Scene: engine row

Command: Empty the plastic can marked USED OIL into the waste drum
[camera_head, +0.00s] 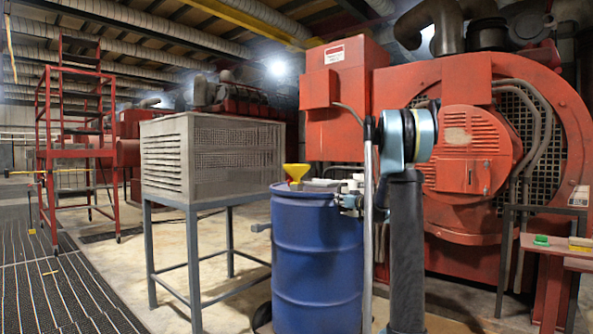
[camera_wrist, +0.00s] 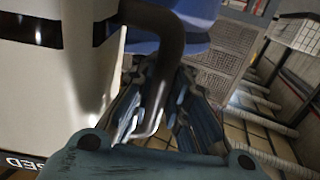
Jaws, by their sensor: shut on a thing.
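The blue waste drum (camera_head: 316,262) stands upright in front of me, with a yellow funnel (camera_head: 296,172) at the left of its top. My gripper (camera_head: 350,200) is at the drum's upper right edge. In the wrist view, my gripper (camera_wrist: 160,105) is shut on the dark handle of the USED OIL can (camera_wrist: 55,95). The can is pale with black bands; part of its lettering shows at the lower left, and it looks turned over in this view. In the head view, a small pale shape at the drum top may be the can; its mouth is hidden.
A grey louvred box on a steel stand (camera_head: 213,160) is left of the drum. A large red engine unit (camera_head: 465,150) fills the right, with a red bench (camera_head: 560,248) at the right edge.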

